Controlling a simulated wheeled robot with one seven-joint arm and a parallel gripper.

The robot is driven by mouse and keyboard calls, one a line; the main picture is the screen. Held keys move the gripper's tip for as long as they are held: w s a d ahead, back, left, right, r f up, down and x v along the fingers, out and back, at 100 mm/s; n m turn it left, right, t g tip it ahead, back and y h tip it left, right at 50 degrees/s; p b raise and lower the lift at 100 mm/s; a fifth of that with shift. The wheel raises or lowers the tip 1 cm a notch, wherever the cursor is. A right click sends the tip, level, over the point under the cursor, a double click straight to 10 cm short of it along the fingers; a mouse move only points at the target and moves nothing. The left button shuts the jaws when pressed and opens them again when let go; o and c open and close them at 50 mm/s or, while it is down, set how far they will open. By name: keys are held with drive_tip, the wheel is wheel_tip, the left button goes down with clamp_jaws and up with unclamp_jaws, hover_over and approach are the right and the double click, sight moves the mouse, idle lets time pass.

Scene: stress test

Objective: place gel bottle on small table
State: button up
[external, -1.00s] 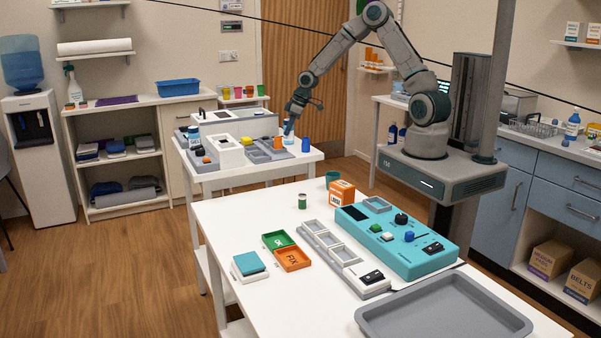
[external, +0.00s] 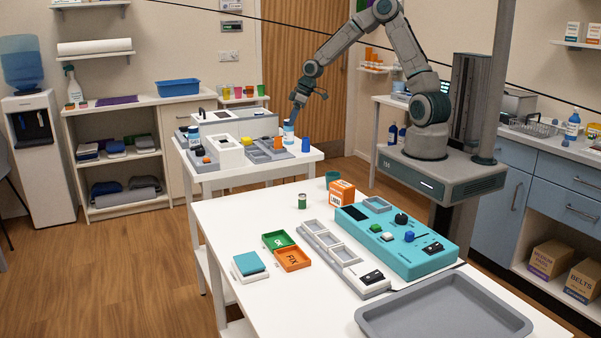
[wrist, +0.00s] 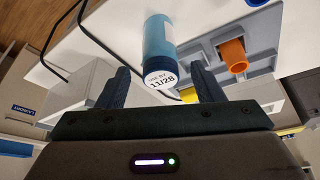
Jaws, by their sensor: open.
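The gel bottle (external: 288,134), blue with a white band, stands upright on the rear white table (external: 225,174), at its back edge area. In the wrist view the bottle (wrist: 160,48) has a white end marked "USE BY 11/28" facing the camera. My gripper (external: 292,115) is just above the bottle. Its jaws (wrist: 165,82) are open, with a dark finger on each side of the bottle and gaps visible. A low stand with colored cups (external: 244,100) is behind; I cannot tell which surface the task calls the small table.
A grey tray with an orange piece (wrist: 235,55) lies close beside the bottle. A blue cylinder (external: 305,145) stands to its right. A white box (external: 227,150) and a grey unit (external: 238,124) crowd the left. The front table (external: 235,215) holds a teal panel and trays.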

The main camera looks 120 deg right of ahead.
drive_tip(key=v, duration=0.7)
drive_tip(key=shift+r, duration=0.2)
drive_tip(key=w+a+r+n+g, duration=0.1)
drive_tip(key=w+a+r+n, duration=0.15)
drive_tip(key=a, duration=0.85)
drive_tip(key=w+a+r+n, duration=0.1)
drive_tip(key=w+a+r, duration=0.25)
drive_tip(key=a, duration=0.75)
drive_tip(key=s+a+r+n+y, duration=0.1)
drive_tip(key=s+a, duration=0.4)
drive_tip(key=a, duration=0.5)
drive_tip(key=s+a+r+n+y, duration=0.1)
drive_tip(key=s+a, duration=0.4)
drive_tip(key=a, duration=0.6)
drive_tip(key=shift+s+r+t, duration=0.15)
drive_tip(key=shift+r+t, duration=0.05)
drive_tip(key=shift+t, duration=0.1)
